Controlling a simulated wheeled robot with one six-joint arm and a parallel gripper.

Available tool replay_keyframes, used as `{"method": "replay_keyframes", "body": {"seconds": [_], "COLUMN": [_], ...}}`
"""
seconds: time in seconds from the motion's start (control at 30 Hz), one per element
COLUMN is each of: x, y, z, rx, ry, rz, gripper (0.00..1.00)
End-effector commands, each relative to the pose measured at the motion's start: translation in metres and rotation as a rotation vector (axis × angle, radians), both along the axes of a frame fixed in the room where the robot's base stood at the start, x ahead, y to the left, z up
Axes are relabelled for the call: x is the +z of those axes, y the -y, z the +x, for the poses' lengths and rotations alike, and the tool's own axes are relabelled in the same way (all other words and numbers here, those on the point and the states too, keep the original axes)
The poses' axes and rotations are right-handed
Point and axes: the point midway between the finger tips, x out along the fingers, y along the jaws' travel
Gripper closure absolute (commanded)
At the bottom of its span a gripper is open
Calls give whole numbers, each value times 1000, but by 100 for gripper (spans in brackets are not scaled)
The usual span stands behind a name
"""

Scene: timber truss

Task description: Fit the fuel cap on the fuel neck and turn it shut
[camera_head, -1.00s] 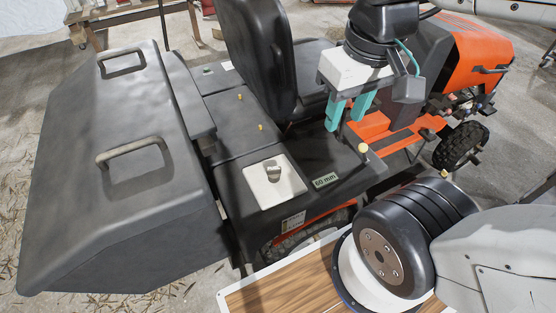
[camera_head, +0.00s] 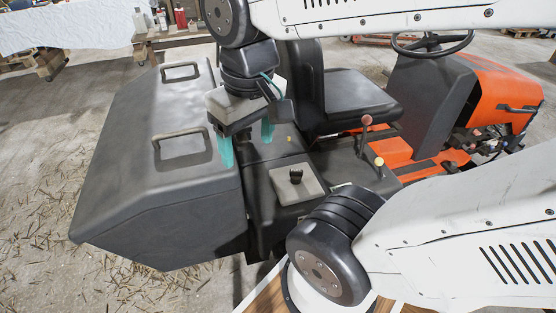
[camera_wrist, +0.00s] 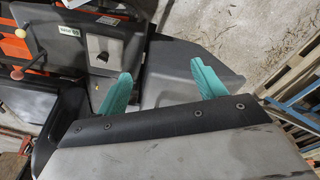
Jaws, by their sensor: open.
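A small dark upright piece (camera_head: 296,176) stands on a pale square plate (camera_head: 283,190) on the mower's rear deck. It also shows in the wrist view (camera_wrist: 103,57), at upper left. I cannot tell whether it is the fuel neck alone or the fuel neck with the fuel cap on it. No separate cap is clear in either view. My gripper (camera_head: 247,146) is open, with two teal fingers pointing down, left of the plate and near the right edge of the big grey box. In the wrist view nothing shows between the fingers (camera_wrist: 160,72).
The big grey box (camera_head: 160,205) with two handles lies left of the deck. The black seat (camera_head: 350,98) and a red-knobbed lever (camera_head: 364,130) stand behind and to the right. A pale-knobbed lever (camera_head: 379,165) stands right of the plate. A pallet (camera_wrist: 295,100) shows at right.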

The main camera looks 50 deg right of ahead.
Motion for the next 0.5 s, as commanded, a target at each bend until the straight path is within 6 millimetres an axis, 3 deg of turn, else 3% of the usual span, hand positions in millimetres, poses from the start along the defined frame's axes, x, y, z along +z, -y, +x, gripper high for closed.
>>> {"method": "replay_keyframes", "body": {"seconds": [0.27,0.5], "x": [-50,-126], "y": [69,157], "z": [79,122], "rx": [-255,-488], "ry": [-45,-71], "rz": [11,26], "gripper": [31,31]}}
